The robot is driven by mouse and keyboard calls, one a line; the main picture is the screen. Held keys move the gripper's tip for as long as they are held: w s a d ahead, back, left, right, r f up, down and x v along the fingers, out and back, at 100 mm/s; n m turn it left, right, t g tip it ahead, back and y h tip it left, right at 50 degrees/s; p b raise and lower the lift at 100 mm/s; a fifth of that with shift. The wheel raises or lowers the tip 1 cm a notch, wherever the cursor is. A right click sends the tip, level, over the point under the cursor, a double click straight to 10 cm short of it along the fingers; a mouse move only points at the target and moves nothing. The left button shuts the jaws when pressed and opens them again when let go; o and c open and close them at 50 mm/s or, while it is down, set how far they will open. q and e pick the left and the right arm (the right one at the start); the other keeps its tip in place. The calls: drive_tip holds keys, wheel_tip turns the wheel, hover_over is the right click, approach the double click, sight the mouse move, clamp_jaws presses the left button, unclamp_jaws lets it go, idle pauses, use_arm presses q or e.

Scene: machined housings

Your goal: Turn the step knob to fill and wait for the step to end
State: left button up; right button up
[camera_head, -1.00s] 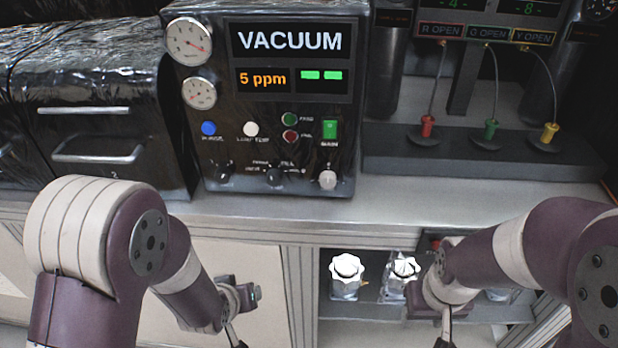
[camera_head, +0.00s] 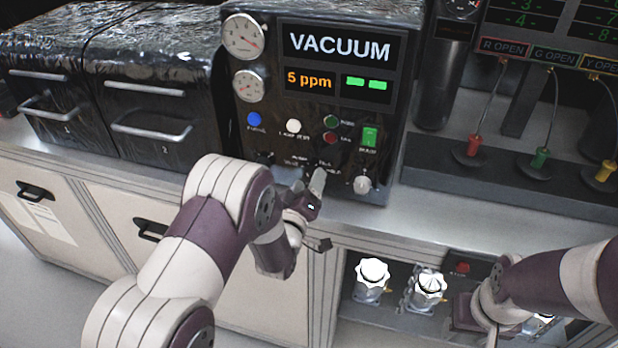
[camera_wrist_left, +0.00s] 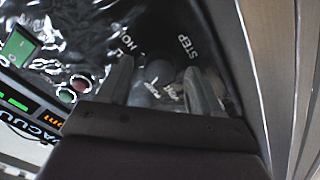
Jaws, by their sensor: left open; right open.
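The black vacuum panel (camera_head: 395,130) stands on the bench and its display reads VACUUM and 5 ppm, with two green bars. My left gripper (camera_head: 316,182) is raised at the panel's lower row of knobs and covers the step knob in the head view. In the left wrist view, the left gripper (camera_wrist_left: 160,88) is open, with one finger on each side of a rounded knob (camera_wrist_left: 159,72) near the STEP and HOLD lettering. I cannot tell whether the fingers touch it, or its setting. My right gripper (camera_head: 464,314) is low at the right, below the bench edge.
A pale knob (camera_head: 362,185) sits just right of the left gripper, below a green switch (camera_head: 369,137). Black drawer units (camera_head: 150,90) stand at the left. Capped metal containers (camera_head: 371,278) sit on the shelf below.

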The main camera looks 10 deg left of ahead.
use_arm(q)
drive_tip(key=shift+w, duration=0.45)
drive_tip(key=shift+c, duration=0.6)
drive_tip(key=c, duration=0.9)
drive_tip(key=shift+c, duration=0.2)
drive_tip(key=m+b, duration=0.1)
drive_tip(key=m, duration=0.1)
drive_tip(key=m+b, duration=0.2)
drive_tip(key=shift+f+m, duration=0.2)
drive_tip(key=shift+m, duration=0.2)
drive_tip(key=shift+a+r+m+b, duration=0.1)
drive_tip(key=shift+m+b, duration=1.1)
drive_tip(key=shift+m, duration=0.7)
